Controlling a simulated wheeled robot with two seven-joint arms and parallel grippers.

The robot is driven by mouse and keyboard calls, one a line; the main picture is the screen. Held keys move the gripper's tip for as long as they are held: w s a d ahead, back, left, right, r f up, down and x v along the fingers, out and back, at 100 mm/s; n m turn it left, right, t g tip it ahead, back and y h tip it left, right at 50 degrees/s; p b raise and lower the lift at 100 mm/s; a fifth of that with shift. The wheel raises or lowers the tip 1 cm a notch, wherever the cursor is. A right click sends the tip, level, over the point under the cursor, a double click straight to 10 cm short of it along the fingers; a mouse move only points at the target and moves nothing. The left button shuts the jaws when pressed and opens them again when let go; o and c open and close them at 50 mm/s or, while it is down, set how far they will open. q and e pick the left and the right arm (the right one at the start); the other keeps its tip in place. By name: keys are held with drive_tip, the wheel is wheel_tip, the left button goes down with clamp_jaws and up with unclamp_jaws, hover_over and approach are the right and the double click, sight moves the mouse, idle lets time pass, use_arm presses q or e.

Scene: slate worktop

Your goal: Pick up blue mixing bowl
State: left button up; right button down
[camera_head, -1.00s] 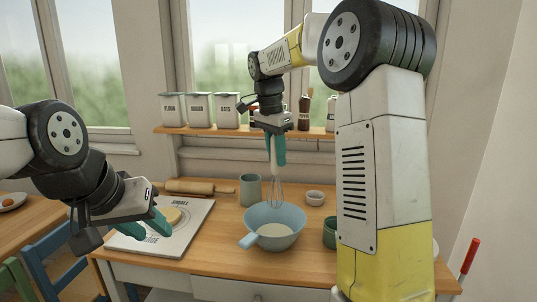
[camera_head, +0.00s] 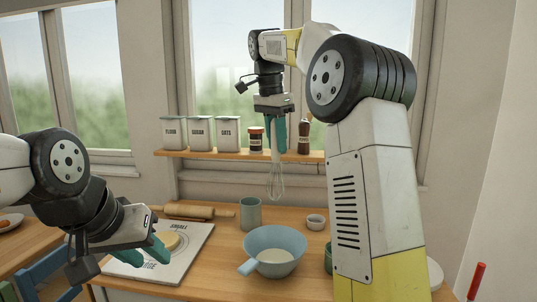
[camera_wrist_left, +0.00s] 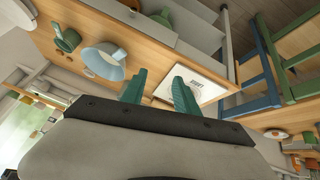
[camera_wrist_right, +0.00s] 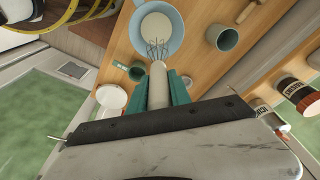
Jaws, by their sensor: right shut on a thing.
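The blue mixing bowl (camera_head: 275,242) stands on the wooden table with pale batter in it and a handle toward the lower left. It also shows in the left wrist view (camera_wrist_left: 106,66) and the right wrist view (camera_wrist_right: 176,30). My right gripper (camera_head: 280,133) is shut on the whisk (camera_head: 276,182), held upright above and behind the bowl, clear of it. The whisk's handle (camera_wrist_right: 158,85) is between the fingers in the right wrist view. My left gripper (camera_head: 158,245) is open and empty over the white board, left of the bowl.
A grey-green cup (camera_head: 250,214) and small white bowl (camera_head: 316,222) stand behind the mixing bowl. A shelf (camera_head: 230,154) with jars is at the window.

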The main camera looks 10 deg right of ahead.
drive_tip(key=shift+r, duration=1.05)
use_arm(q)
drive_tip(key=o, duration=1.2)
drive_tip(key=shift+w, duration=0.1)
drive_tip(key=m+g+y, duration=0.2)
drive_tip(key=m+g, duration=0.4)
drive_tip(key=m, duration=2)
hover_over(250, 263)
wheel_tip(250, 263, down, 5)
wheel_tip(250, 263, down, 11)
drive_tip(key=shift+f, duration=0.2)
